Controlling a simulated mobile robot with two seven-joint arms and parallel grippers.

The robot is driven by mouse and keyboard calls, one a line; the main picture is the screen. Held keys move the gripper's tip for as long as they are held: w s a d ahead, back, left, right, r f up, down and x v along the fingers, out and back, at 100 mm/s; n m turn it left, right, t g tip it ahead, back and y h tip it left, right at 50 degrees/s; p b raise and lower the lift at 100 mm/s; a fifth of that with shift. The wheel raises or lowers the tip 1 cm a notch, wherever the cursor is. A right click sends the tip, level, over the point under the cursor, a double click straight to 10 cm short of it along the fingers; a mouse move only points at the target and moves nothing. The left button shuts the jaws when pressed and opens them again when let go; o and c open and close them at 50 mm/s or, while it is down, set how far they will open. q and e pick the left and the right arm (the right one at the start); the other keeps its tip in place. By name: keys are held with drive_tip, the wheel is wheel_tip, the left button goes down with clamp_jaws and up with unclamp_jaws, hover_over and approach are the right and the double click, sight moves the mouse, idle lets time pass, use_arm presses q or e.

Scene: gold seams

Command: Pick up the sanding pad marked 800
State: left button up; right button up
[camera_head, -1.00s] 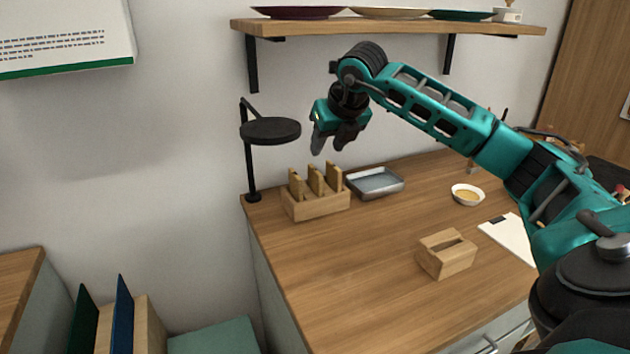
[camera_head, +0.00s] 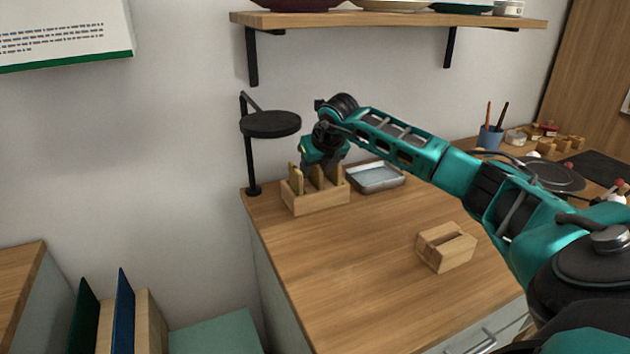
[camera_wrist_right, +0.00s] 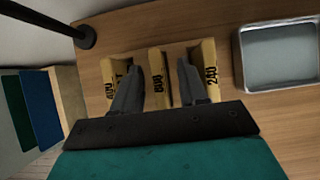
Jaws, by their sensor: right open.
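A wooden rack (camera_head: 317,201) on the counter holds three upright sanding pads, also seen in the right wrist view. There the middle pad (camera_wrist_right: 158,82) is marked 800. The right pad (camera_wrist_right: 209,62) is marked 240, and the left pad (camera_wrist_right: 112,68) has a partly hidden mark that looks like 400. My right gripper (camera_wrist_right: 158,66) is open, with one finger on each side of the 800 pad and gaps between. In the head view my right gripper (camera_head: 320,166) is low over the rack and partly hides the pads. My left gripper is not in view.
A metal tray (camera_head: 375,178) sits right of the rack. A black lamp-like stand (camera_head: 252,160) rises close on the left, and a shelf (camera_head: 390,20) is above. A slotted wooden block (camera_head: 446,247) stands nearer on the counter. The counter's front middle is clear.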

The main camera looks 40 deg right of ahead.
clamp_jaws()
idle(0.4)
